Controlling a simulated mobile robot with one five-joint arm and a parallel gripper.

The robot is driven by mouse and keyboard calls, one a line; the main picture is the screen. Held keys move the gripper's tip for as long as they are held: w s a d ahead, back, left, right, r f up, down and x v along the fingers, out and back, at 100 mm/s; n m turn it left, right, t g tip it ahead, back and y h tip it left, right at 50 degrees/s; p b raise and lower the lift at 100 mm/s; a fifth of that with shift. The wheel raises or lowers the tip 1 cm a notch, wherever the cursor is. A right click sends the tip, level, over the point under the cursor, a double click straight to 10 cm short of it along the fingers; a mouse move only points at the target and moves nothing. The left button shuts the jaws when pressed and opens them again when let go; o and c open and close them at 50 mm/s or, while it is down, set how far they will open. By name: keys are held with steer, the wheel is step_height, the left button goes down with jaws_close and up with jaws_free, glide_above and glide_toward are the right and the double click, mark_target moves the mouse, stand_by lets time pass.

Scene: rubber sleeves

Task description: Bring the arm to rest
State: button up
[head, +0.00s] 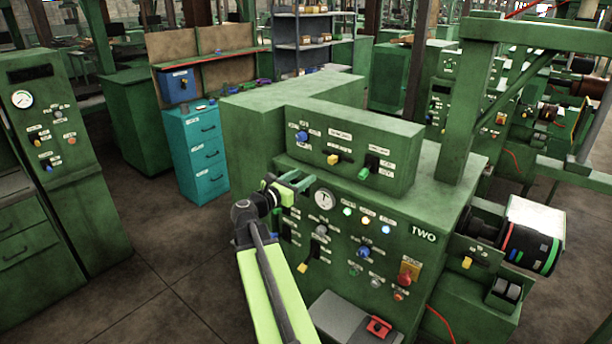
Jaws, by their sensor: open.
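My arm (265,275) reaches up from the bottom of the head view, its pale green link stretched toward the green machine labelled TWO (400,225). My gripper (300,181) is open at the left end of the machine's front panel, beside the round gauge (324,200). Nothing shows between its jaws. I cannot tell whether the jaws touch the panel. The wrist and gripper hide part of the panel's left side.
The panel carries several knobs, lamps and an orange-red switch (409,272). A grey box with a red part (379,326) sits low in front. A roller (532,236) juts out at right. A teal drawer cabinet (196,152) stands behind. Floor (150,270) is clear at left.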

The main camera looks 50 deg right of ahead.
stand_by(0.3)
steer(key=w+a+f+n+t+y+b, duration=0.1)
steer(key=w+a+f+n+t+y, duration=0.2)
steer(key=w+a, duration=0.85)
steer(key=w+a+f+m+t+y+b, duration=0.1)
steer(key=a+f+m+y, duration=0.25)
steer(key=a+f, duration=0.85)
steer(key=s+a+f+m+g+y, duration=0.1)
steer(key=a+m, duration=0.4)
steer(key=a, duration=0.5)
steer(key=s+a+f+m+g+y, duration=0.1)
steer(key=s+a+f+m+y, duration=0.3)
steer(key=a, duration=0.6)
steer(key=s+a+f+m+g+y, duration=0.2)
steer(key=s+a+f+m+y, duration=0.1)
steer(key=a+f+m+y, duration=0.3)
steer(key=a+m, duration=0.2)
steer(key=a, duration=0.2)
steer(key=shift+s+f, duration=0.15)
steer(key=shift+s, duration=0.1)
steer(key=shift+m+y, duration=0.25)
